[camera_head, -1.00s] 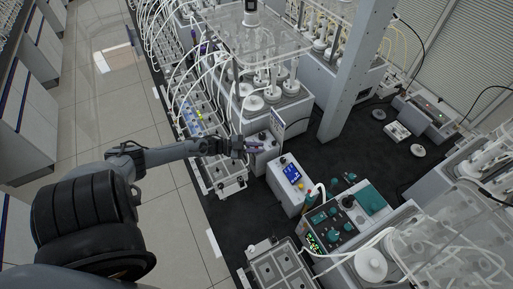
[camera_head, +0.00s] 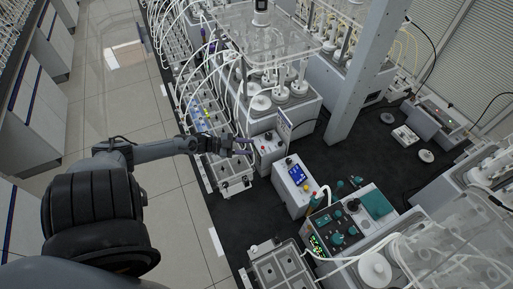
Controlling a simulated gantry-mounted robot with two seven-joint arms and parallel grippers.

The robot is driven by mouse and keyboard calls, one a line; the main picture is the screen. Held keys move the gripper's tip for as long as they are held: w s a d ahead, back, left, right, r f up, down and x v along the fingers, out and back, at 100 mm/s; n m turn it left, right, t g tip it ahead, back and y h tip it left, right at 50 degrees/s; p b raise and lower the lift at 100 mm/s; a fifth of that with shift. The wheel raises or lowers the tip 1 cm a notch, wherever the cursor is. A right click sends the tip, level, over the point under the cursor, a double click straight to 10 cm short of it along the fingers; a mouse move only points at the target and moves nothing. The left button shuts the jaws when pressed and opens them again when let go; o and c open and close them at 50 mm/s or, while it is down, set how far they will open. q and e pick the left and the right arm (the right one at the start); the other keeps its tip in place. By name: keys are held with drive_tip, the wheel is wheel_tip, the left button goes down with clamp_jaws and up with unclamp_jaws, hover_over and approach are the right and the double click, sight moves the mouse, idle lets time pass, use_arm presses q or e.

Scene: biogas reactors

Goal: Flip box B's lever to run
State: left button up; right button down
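My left gripper (camera_head: 245,148) reaches in from the left and is beside the left face of a small white control box (camera_head: 266,151). The box has small knobs or buttons on its top and a sign plate (camera_head: 284,126) at its right. At this size I cannot make out a lever or a letter on it, so I cannot tell whether it is box B. The gripper's fingertips are small, and their gap cannot be made out. My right gripper is not in view.
Reactors with tubing (camera_head: 262,75) stand behind, and a grey post (camera_head: 362,75) rises at the right. The tiled floor at left is clear.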

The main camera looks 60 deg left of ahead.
use_arm(q)
drive_tip(key=v, duration=0.4)
drive_tip(key=shift+s, duration=0.1)
idle(0.3)
